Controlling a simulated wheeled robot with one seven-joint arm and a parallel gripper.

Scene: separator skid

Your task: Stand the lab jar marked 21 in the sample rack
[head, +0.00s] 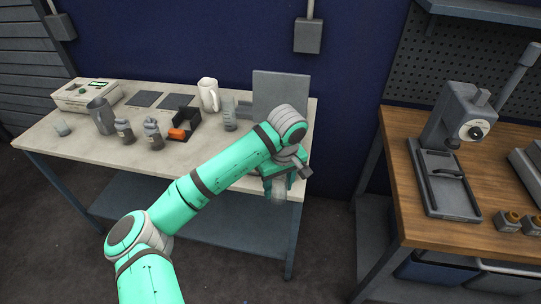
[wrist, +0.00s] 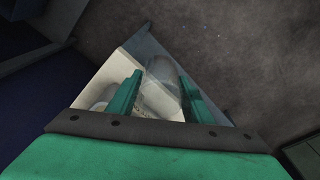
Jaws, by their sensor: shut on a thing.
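My gripper (head: 277,184) is at the right front edge of the pale bench, pointing down. It is shut on a clear jar (head: 279,193), which hangs below the fingers near the bench's front edge. In the wrist view the jar (wrist: 162,75) sits between the two green fingers (wrist: 160,98). No number can be read on it. A dark open holder (head: 188,121) with an orange piece stands mid-bench; I cannot tell whether it is the sample rack. Two small jars (head: 124,131) (head: 153,134) and a clear jar (head: 230,114) stand near it.
The pale bench (head: 75,150) also holds a boxy instrument (head: 87,95), a grey beaker (head: 101,116), a white jug (head: 208,95) and an upright grey panel (head: 280,92). A wooden bench (head: 402,185) with a grey press (head: 455,120) stands right, across a floor gap.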

